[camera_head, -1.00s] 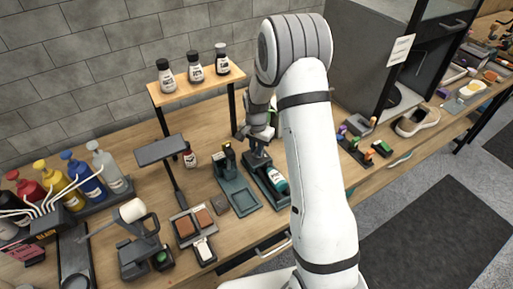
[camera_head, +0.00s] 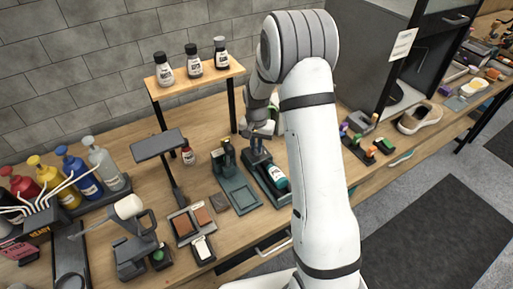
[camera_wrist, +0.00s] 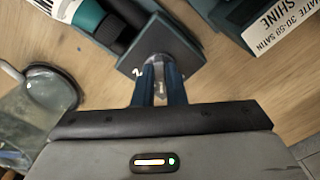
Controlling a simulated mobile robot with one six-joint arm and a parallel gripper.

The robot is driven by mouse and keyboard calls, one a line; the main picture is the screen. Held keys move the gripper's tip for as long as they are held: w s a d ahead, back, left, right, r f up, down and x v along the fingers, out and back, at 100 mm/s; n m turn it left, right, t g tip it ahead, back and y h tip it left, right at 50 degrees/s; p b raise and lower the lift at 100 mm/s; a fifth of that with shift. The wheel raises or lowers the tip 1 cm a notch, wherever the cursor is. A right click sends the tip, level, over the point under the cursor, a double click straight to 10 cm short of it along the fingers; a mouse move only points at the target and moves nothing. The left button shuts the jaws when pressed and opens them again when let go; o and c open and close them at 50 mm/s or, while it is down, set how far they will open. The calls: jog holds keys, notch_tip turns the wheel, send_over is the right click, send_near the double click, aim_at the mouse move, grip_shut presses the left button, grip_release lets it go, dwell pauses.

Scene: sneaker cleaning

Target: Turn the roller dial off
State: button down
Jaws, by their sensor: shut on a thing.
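The roller unit (camera_head: 272,196) is a dark tray on the bench with a teal-labelled bottle (camera_head: 278,177) lying in it; the bottle also shows in the wrist view (camera_wrist: 88,16). My gripper (camera_head: 257,152) reaches down at the unit's back end. In the wrist view, my gripper's (camera_wrist: 160,82) two dark blue fingers are shut on a small pale part, the dial (camera_wrist: 160,88), in front of a dark end block (camera_wrist: 175,48). A white mark like a "2" shows on that block. The fingers hide most of the dial, so its setting cannot be read.
A green stand (camera_head: 238,196) stands close on the left. A shelf with several small bottles (camera_head: 193,85) is behind it. In the wrist view, a clear container (camera_wrist: 40,110) is at left and a labelled box (camera_wrist: 275,30) at upper right.

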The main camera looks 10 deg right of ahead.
jog(key=n+b, duration=0.2)
jog(key=n, duration=0.2)
jog(key=shift+d+f+n+b, duration=0.1)
jog(key=shift+f+n+b, duration=0.05)
jog(key=shift+n+b, duration=0.2)
jog(key=n+b, duration=0.1)
jog(key=n, duration=0.3)
jog(key=shift+b, duration=0.4)
jog(key=shift+d, duration=0.1)
jog(key=c, duration=1.5)
grip_release()
notch_tip(320, 180, up, 8)
jog(key=shift+r+b, duration=0.1)
jog(key=shift+b, duration=0.4)
